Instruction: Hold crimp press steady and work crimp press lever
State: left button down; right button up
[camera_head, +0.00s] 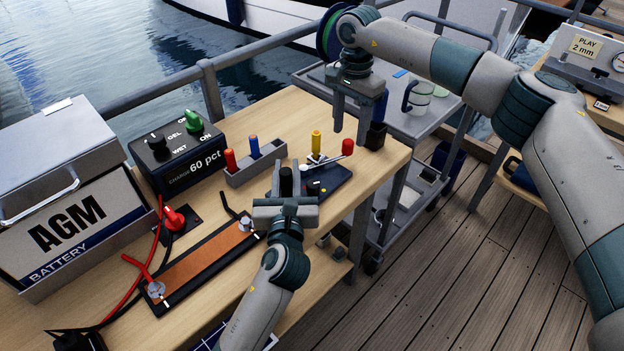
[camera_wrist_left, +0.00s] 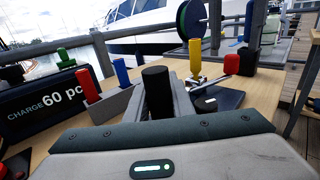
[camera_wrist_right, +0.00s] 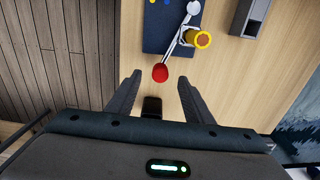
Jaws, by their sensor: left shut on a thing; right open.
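The crimp press has a dark base plate (camera_head: 335,182), also in the right wrist view (camera_wrist_right: 158,38). A black upright grip (camera_wrist_left: 157,92) stands at its near end, beside the plate as seen. My left gripper (camera_head: 285,196) is shut on this grip; its fingers hide the lower part. The press lever (camera_head: 325,160) is a pale rod ending in a red knob (camera_head: 348,147). A yellow post (camera_head: 316,143) stands beside the lever. My right gripper (camera_head: 351,128) is open, pointing down above the knob side. In the right wrist view the red knob (camera_wrist_right: 160,73) lies near the fingertips, not gripped.
A grey holder (camera_head: 256,165) with red and blue handles stands left of the press. A charger box (camera_head: 177,155), a battery (camera_head: 70,225) and a copper-coloured strip (camera_head: 205,262) occupy the left of the bench. A black block (camera_head: 376,136) stands near the right gripper. A grey cart (camera_head: 425,125) is behind.

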aim_at(349, 142)
jog(key=shift+f, duration=1.85)
jog(key=c, duration=0.8)
jog(key=shift+s, duration=0.1)
jog(key=shift+s+d+m, duration=0.25)
jog(key=shift+s+m, duration=0.2)
jog(key=shift+s, duration=0.35)
jog(key=shift+s+d+m, duration=0.25)
jog(key=shift+s+m, duration=0.2)
jog(key=shift+s, duration=0.35)
